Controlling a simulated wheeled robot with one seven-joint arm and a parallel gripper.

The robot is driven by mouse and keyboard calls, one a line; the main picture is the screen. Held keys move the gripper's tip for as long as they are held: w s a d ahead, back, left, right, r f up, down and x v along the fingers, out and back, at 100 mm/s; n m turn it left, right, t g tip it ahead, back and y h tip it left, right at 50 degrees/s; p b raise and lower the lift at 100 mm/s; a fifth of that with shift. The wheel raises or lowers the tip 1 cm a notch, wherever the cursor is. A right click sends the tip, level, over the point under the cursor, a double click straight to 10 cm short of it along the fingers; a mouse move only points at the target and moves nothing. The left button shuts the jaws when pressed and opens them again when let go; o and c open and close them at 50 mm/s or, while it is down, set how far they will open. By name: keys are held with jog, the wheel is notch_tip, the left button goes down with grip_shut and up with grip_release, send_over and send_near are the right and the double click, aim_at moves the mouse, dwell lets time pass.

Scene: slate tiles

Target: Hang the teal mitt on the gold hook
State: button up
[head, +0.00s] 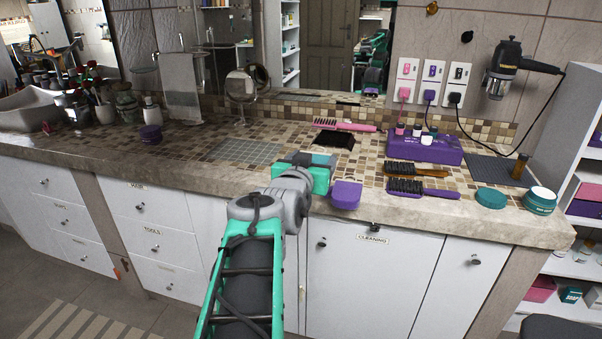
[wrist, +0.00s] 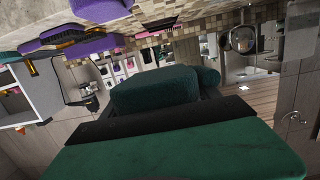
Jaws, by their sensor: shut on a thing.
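My gripper (head: 304,170) is above the front part of the counter in the head view. It is shut on the teal mitt, whose rounded dark teal body (wrist: 155,90) and short thumb (wrist: 207,77) fill the middle of the wrist view. A black bar crosses in front of the mitt there and hides its near end. In the head view the mitt is hard to tell from the teal gripper. The gold hook (head: 432,8) is on the tiled wall at the top, right of the mirror, well apart from the mitt.
A dark hook (head: 467,37) and a hair dryer (head: 503,70) are on the same wall. A purple item (head: 345,195) lies at the counter's front edge beside my gripper. Brushes (head: 420,187), a purple organiser (head: 410,147) and a teal-lidded jar (head: 540,200) stand on the right.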

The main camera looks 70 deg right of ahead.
jog(key=w+d+f, duration=0.8)
jog(key=d, duration=0.1)
jog(key=shift+w+d+f+b, duration=0.1)
jog(key=shift+w+f+b, duration=0.1)
jog(key=shift+f+b, duration=0.15)
jog(key=f, duration=0.2)
jog(key=f+b, duration=0.1)
jog(key=shift+w+d+f, duration=0.4)
jog(key=shift+f+b, duration=0.35)
jog(key=shift+b, duration=0.05)
jog(key=o, duration=2)
jog(key=shift+r, duration=0.1)
